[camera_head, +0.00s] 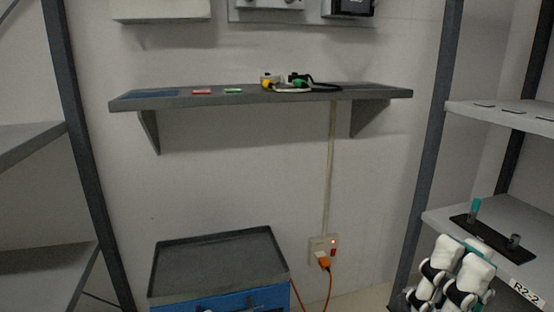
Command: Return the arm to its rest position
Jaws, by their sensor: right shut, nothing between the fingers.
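My right arm (460,275), white with black joints, is folded at the bottom right, in front of the right-hand rack. My right gripper is hard to make out among the arm's links; it is shut and empty. I see no object carried by this arm. My left arm and left gripper are outside the view.
The right rack's lower shelf (437,218) holds a black holder (490,240) with a teal-topped item and a dark one, close to my right arm. A blue cart (235,300) with a grey tray top (215,270) stands at the bottom centre-left. A wall shelf (365,95) bears small items and cables. An orange plug (324,262) sits in the wall socket.

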